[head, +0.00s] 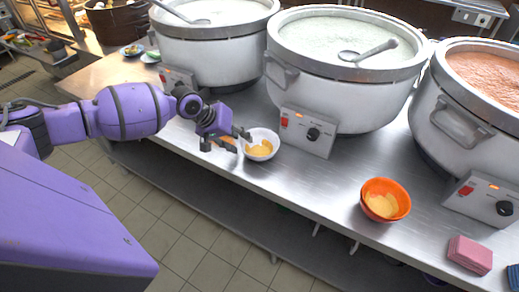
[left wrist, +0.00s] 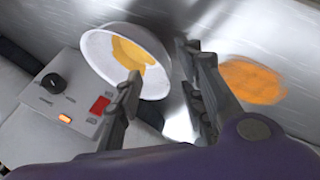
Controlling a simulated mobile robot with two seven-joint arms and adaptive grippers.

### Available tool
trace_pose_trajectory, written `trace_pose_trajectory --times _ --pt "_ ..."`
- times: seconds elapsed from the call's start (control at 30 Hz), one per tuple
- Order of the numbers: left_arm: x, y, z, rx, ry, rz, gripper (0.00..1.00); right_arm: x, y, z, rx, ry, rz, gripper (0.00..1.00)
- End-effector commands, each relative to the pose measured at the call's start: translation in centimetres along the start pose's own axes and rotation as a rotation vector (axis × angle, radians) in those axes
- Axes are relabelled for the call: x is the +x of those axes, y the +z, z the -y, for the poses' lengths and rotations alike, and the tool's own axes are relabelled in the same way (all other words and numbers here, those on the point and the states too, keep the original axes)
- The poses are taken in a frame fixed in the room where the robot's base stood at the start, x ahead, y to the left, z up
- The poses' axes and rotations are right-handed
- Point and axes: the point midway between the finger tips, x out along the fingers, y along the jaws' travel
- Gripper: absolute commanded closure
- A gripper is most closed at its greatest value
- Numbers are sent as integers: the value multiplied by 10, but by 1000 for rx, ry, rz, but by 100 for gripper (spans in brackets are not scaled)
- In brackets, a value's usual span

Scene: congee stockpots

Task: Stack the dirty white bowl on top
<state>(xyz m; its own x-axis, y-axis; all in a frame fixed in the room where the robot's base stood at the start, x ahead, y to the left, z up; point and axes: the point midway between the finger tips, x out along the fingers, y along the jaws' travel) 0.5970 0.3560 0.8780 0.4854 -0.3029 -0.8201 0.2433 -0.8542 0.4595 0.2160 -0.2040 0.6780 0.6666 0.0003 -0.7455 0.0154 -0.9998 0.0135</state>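The dirty white bowl (head: 262,135) stands upright on the steel counter, with yellow-orange residue inside. It also shows in the left wrist view (left wrist: 96,52). My left gripper (head: 229,140) is at the bowl's left side, fingers apart and pointing down. In the left wrist view, one fingertip overlaps the bowl's inside and the other is beyond its rim; I cannot tell whether either touches. An orange bowl (head: 374,190) with yellowish residue stands farther right on the counter. My right gripper is not in view.
Three large pots stand along the back: left (head: 205,58), middle (head: 345,95) and right (head: 455,95). A control box (head: 306,132) is close behind the white bowl. An orange spill (left wrist: 252,82) lies beside my left gripper. A pink sponge (head: 470,254) lies at right. Counter between the bowls is clear.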

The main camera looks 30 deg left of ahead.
Motion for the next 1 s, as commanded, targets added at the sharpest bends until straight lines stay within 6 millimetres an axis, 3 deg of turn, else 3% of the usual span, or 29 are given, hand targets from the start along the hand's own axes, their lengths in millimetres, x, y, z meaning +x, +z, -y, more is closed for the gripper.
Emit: trace_pose_trajectory --times 0.2,0.47,0.73,1.0 --pt "27 1 0 -2 1 1 64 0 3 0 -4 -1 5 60" --pt "29 1 0 -2 0 0 64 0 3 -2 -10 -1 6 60" --pt "29 1 0 -3 0 0 99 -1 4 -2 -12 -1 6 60" --pt "29 1 0 -3 0 0 100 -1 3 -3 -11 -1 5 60"
